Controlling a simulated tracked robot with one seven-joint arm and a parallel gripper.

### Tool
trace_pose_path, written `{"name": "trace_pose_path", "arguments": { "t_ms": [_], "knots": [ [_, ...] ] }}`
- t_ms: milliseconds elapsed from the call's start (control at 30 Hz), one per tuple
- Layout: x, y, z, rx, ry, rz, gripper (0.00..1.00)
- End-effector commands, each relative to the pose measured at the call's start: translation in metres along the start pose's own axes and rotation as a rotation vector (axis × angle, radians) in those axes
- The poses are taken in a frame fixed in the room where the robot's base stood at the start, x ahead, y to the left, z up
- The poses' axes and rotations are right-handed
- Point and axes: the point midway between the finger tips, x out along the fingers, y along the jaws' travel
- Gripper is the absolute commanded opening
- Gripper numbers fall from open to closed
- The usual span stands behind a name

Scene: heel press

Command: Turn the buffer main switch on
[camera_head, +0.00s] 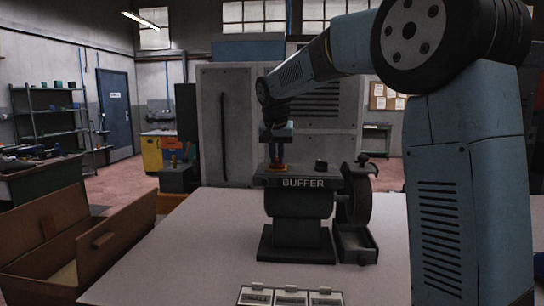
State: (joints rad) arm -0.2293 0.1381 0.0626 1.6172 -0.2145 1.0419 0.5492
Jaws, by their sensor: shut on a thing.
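The buffer (297,207) is a dark machine on the table, with the word BUFFER on its front edge and a wheel on its right side.
The pale table (185,257) is clear left of the buffer. An open brown box (97,249) stands at the left. A tray with several lidded compartments (290,297) lies at the front edge. A drawer-like tray (356,243) sits below the wheel. A grey cabinet (231,130) stands behind.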

Motion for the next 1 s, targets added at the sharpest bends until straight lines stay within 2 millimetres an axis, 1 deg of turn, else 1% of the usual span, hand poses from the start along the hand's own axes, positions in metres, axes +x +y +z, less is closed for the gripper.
{"name": "trace_pose_path", "arguments": {
  "t_ms": [33,433,467,700,733,1000],
  "knots": [
    [0.0015,-0.0007,0.0027,0.002,-0.008,0.004,0.0],
    [0.0017,-0.0013,0.0029,0.009,-0.008,0.006,0.0],
    [0.0017,-0.0013,0.0029,0.009,-0.008,0.006,0.15],
    [0.001,-0.0011,0.0016,0.009,-0.005,0.004,0.38],
    [0.0009,-0.0011,0.0015,0.009,-0.004,0.004,0.39],
    [-0.0014,-0.0011,0.0007,0.009,-0.002,0.003,0.39]
  ]
}}
